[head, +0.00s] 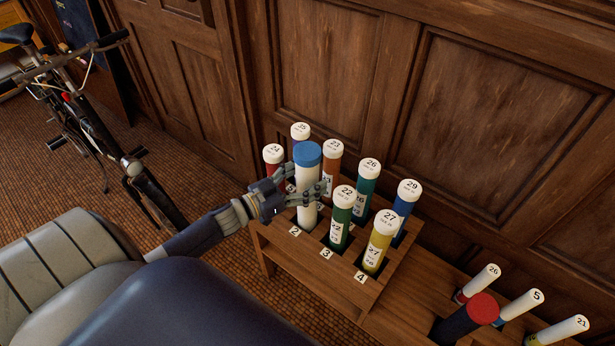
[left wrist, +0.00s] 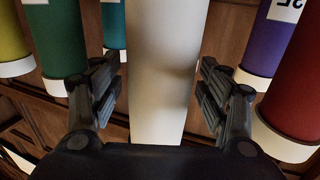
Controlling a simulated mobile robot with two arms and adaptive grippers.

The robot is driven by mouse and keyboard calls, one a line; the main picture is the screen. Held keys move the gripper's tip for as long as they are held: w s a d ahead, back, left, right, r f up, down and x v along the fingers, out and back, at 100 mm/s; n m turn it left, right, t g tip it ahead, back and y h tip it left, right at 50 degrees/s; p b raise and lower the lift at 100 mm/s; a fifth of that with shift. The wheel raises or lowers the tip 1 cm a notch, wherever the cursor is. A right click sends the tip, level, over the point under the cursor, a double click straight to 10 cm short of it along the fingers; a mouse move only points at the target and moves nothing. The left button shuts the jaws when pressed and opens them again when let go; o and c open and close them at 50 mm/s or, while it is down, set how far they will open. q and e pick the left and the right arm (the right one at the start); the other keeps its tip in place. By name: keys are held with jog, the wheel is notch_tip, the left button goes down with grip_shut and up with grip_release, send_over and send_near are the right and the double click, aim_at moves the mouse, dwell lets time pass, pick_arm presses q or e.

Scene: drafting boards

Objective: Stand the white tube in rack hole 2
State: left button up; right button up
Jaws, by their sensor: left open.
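The white tube (head: 306,176) with a blue cap stands upright at the place in the wooden rack (head: 337,285) labelled 2 (head: 295,231). Its lower end appears to sit in hole 2. My left gripper (head: 308,190) reaches in from the left with its fingers on both sides of the tube. In the left wrist view the tube (left wrist: 164,60) runs between the two open fingers (left wrist: 160,97), with gaps showing on both sides. The hole's edge around the tube is partly hidden. My right gripper is not in view.
A green tube (head: 340,225) and a yellow tube (head: 376,252) stand in front-row holes 3 and 4. Several other capped tubes stand behind and beside the white one. A lower rack at the right holds a red-capped tube (head: 469,316). A panelled wall (head: 490,120) rises behind.

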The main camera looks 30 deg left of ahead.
pick_arm(q)
jog(key=v, duration=1.2)
jog(key=shift+a+f, duration=0.1)
dwell(0.4)
